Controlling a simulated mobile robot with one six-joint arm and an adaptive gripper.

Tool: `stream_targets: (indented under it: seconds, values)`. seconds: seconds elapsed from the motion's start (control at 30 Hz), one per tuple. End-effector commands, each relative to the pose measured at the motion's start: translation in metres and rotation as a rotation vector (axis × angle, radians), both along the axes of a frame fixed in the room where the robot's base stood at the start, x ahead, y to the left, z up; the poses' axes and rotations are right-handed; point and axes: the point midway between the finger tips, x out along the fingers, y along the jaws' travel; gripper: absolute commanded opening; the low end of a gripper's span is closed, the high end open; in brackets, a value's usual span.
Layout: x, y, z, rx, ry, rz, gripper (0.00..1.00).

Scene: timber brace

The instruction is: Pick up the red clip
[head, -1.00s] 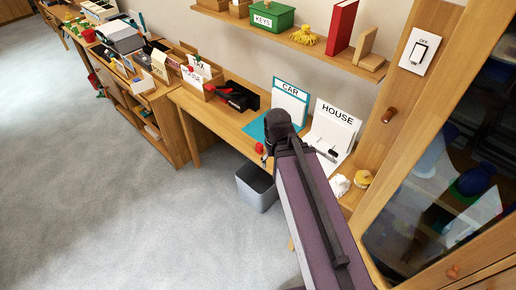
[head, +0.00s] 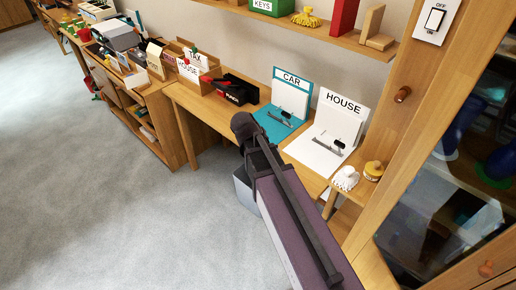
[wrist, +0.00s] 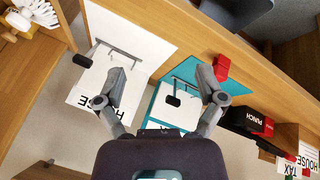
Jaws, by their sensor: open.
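The red clip (wrist: 221,68) shows in the wrist view as a small red block on the wooden desk, beside the teal CAR folder. In the head view it is not visible; my arm covers that part of the desk. My gripper (wrist: 160,75) is open and empty above the desk, its fingers spread wide.
The CAR folder (head: 272,128) and white HOUSE folder (head: 312,152) lie open on the desk with metal fasteners. A black punch (wrist: 246,121) stands close by. A grey bin (head: 242,188) is below the desk's front edge. A cabinet (head: 372,200) bounds the right.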

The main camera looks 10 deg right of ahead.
Motion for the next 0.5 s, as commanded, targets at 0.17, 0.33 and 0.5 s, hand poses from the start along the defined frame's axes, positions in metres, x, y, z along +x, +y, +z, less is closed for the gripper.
stream_targets:
  seconds: [0.17,0.33,0.5]
  values:
    - [0.024,0.011,-0.027,-0.076,-0.105,-0.065,0.89]
    - [0.045,0.022,-0.043,-0.137,-0.217,-0.121,0.89]
    - [0.065,0.035,-0.057,-0.191,-0.338,-0.168,0.89]
